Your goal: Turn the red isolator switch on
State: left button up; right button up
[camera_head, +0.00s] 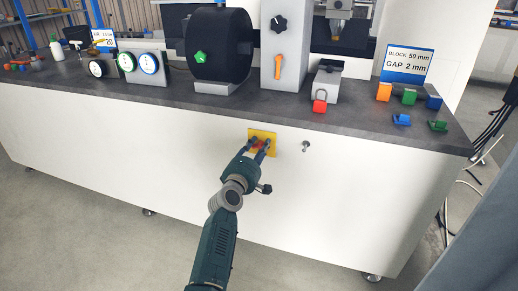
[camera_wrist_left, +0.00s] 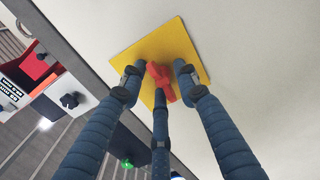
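The red isolator switch (camera_wrist_left: 162,78) is a red knob on a square yellow plate (camera_wrist_left: 184,49), mounted on the white front panel. In the wrist view its grip runs slightly diagonally, from upper left to lower right. The yellow plate shows in the head view (camera_head: 272,136), where my fingers cover most of the knob. My left gripper (camera_head: 262,145) is at the plate; in the wrist view its blue fingers (camera_wrist_left: 160,84) stand around the knob, with small gaps at the two sides. Contact by the middle finger is unclear. My right gripper is not in view.
A small round metal lock or knob (camera_head: 306,147) sits on the panel right of the plate.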

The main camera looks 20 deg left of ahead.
pick_arm(q)
grip_shut()
